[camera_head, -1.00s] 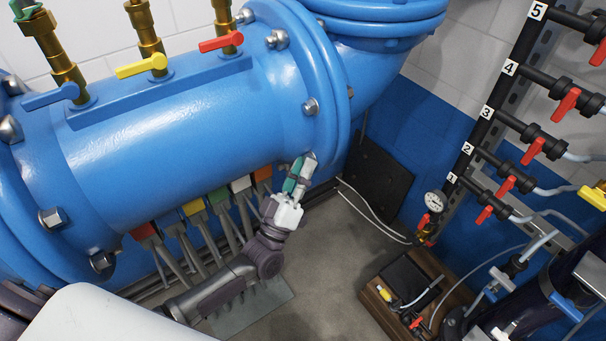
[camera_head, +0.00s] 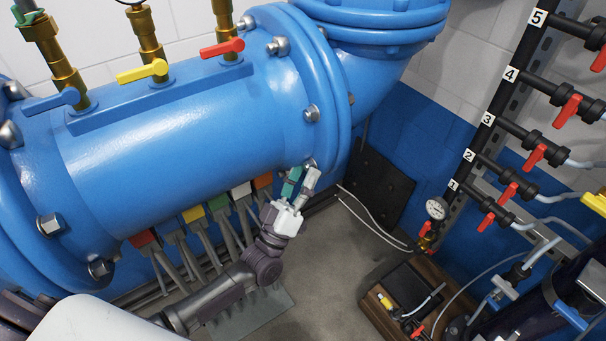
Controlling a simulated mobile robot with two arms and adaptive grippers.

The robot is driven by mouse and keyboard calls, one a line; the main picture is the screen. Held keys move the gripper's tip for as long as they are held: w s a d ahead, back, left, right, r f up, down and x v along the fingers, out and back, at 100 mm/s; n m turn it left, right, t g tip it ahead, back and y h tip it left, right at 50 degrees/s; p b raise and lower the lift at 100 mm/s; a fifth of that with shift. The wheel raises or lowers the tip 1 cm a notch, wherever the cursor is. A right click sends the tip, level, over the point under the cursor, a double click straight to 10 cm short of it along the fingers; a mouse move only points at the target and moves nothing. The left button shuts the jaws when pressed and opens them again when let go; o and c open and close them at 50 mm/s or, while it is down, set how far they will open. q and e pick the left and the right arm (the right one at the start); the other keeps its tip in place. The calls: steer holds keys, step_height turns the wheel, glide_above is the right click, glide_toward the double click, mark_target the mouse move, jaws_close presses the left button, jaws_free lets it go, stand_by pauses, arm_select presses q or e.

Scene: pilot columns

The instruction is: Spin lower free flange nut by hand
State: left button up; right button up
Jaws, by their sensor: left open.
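The big blue pipe (camera_head: 190,130) has a bolted flange (camera_head: 325,95) at its right end. The lower flange nut (camera_head: 309,163) shows as a small grey piece at the flange's lower edge, partly hidden by my fingers. My left gripper (camera_head: 301,179) comes from below, with its fingers pointing up at this nut. The fingers are apart, one with a green part and one pale grey. The fingertips are just below or beside the nut; I cannot tell whether they touch it. My right gripper does not show.
Another flange nut (camera_head: 312,114) sits higher on the same flange. A wooden box (camera_head: 385,308) stands on the floor at right, beside a valve rack (camera_head: 500,110). Bare floor lies between.

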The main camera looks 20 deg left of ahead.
arm_select(q)
steer(key=v, duration=1.2)
